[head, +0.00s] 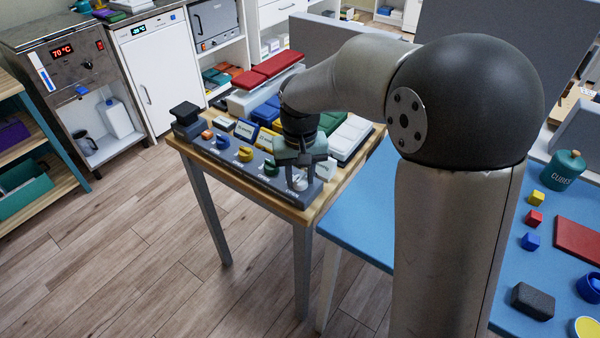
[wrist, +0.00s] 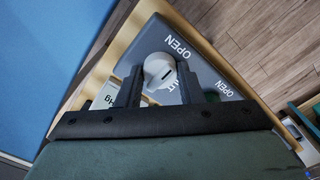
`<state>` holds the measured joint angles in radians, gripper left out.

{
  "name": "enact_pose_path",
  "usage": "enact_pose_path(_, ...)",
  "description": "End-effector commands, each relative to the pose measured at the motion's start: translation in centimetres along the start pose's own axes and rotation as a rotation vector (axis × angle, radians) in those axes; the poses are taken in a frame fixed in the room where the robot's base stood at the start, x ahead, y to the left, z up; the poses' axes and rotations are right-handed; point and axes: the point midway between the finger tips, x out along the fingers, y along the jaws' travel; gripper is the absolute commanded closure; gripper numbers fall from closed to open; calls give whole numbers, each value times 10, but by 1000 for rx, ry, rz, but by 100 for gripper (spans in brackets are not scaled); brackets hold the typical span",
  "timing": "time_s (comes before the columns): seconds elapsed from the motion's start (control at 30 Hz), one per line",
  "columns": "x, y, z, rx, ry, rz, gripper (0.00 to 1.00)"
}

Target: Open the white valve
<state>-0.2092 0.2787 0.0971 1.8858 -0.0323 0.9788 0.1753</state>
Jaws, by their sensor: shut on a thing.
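The white valve (head: 299,184) is a round knob at the near right end of a dark grey panel (head: 225,160) on a wooden table. My gripper (head: 300,172) points down over it, with a finger on each side, shut on it. My fingers cover part of the panel.
A green valve (head: 271,167), a yellow valve (head: 246,154) and a blue valve (head: 222,143) stand in a row left of the white one. Labelled blocks and boxes fill the table behind. A blue-topped table (head: 350,215) adjoins on the right. Open floor lies in front.

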Motion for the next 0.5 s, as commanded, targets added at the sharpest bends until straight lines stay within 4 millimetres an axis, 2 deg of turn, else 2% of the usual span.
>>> enact_pose_path(0.47,0,0,0,-13,0,0,89)
enact_pose_path(0.5,0,0,0,-13,0,0,58)
